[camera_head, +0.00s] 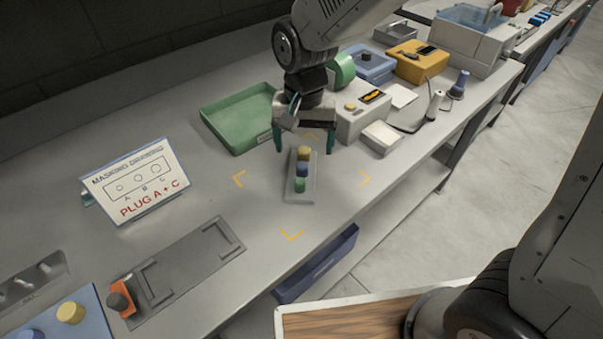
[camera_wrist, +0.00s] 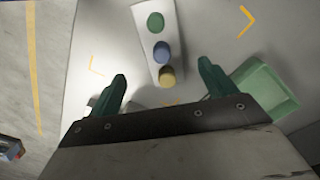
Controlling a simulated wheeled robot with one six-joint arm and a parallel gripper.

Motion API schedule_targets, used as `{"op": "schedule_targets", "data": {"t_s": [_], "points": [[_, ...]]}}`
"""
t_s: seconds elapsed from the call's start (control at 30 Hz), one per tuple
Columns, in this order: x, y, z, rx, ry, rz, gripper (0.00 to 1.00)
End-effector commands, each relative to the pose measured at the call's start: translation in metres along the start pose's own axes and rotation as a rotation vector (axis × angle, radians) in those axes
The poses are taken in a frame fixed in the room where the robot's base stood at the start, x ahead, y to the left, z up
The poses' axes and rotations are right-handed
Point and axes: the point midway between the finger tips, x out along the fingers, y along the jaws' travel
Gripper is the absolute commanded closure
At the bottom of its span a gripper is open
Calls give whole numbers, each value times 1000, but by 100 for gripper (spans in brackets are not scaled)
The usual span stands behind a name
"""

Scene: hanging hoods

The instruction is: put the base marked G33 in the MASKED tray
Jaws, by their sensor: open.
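A light grey base (camera_head: 312,178) lies on the bench between yellow corner marks, with a yellow, a blue and a green plug in a row on it. It also shows in the wrist view (camera_wrist: 174,24). I cannot read a G33 mark on it. My gripper (camera_head: 304,148) is open and empty above the base's yellow-plug end. In the wrist view my gripper's green fingers (camera_wrist: 162,70) stand apart on either side of that end. A green tray (camera_head: 221,132) lies left of my gripper; its small front label is too small to read. It shows in part in the wrist view (camera_wrist: 268,88).
A card (camera_head: 135,185) reads "MASKING DRAWING" and "PLUG A + C". A grey fixture (camera_head: 185,270) with an orange clamp (camera_head: 122,300) lies front left. A white box (camera_head: 360,118) stands close right of my gripper. A blue tray (camera_head: 372,66) is behind.

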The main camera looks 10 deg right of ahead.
Motion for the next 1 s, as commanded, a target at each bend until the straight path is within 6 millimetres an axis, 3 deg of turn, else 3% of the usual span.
{"op": "schedule_targets", "data": {"t_s": [0.53, 0.87, 1.0], "points": [[70, -4, 0, 3, -3, 3, 16], [79, -4, 0, 3, 0, 0, 16], [79, -4, 0, 3, 0, 0, 50]]}}
